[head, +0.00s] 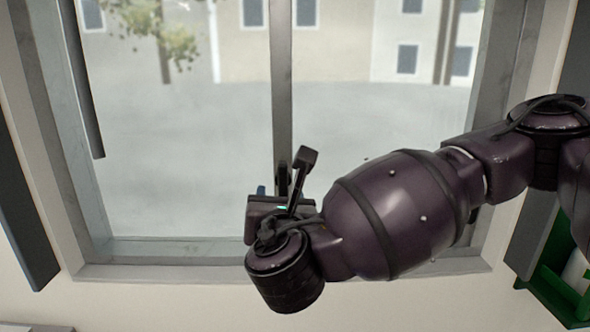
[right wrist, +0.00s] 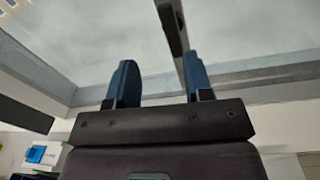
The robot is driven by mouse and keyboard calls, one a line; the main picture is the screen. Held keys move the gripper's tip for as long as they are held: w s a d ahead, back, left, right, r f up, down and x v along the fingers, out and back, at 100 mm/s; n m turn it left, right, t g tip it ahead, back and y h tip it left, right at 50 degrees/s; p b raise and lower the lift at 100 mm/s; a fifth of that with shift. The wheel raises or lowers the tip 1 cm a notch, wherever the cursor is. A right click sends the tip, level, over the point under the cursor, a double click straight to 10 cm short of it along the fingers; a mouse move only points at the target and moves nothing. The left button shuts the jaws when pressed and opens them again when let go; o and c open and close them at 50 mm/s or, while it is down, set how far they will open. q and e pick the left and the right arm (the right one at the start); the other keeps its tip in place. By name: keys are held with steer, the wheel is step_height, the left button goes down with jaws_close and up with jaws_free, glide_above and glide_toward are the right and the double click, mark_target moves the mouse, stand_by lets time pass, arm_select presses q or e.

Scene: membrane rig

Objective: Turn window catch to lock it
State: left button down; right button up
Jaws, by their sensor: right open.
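The window catch (head: 283,178) is a dark upright piece low on the window's central post, partly hidden behind my right wrist in the head view. In the right wrist view the catch (right wrist: 174,25) is a dark bar on the post, above and between the fingertips in the picture. My right gripper (head: 281,194) points toward the window just below the catch. In the right wrist view its two blue fingers (right wrist: 160,82) are spread wide with nothing between them. I cannot tell any contact with the catch. My left gripper is not in view.
The grey window frame (head: 175,250) surrounds the glass, with a sill along the bottom. A dark vertical bar (head: 85,80) hangs at the left. A green container (head: 550,292) stands at the lower right. The space before the left pane is free.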

mark_target(283, 174)
arm_select(q)
steer(key=p, duration=0.1)
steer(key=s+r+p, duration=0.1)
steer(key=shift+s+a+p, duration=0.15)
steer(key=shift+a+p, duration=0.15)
steer(key=shift+p, duration=0.1)
arm_select(e)
steer(key=shift+n+h, duration=0.4)
steer(key=shift+h, duration=0.2)
steer(key=w, duration=1)
steer(key=shift+w+d+r, duration=0.25)
steer(key=shift+w+d, duration=0.05)
steer(key=c, duration=0.7)
steer(key=shift+c, duration=0.2)
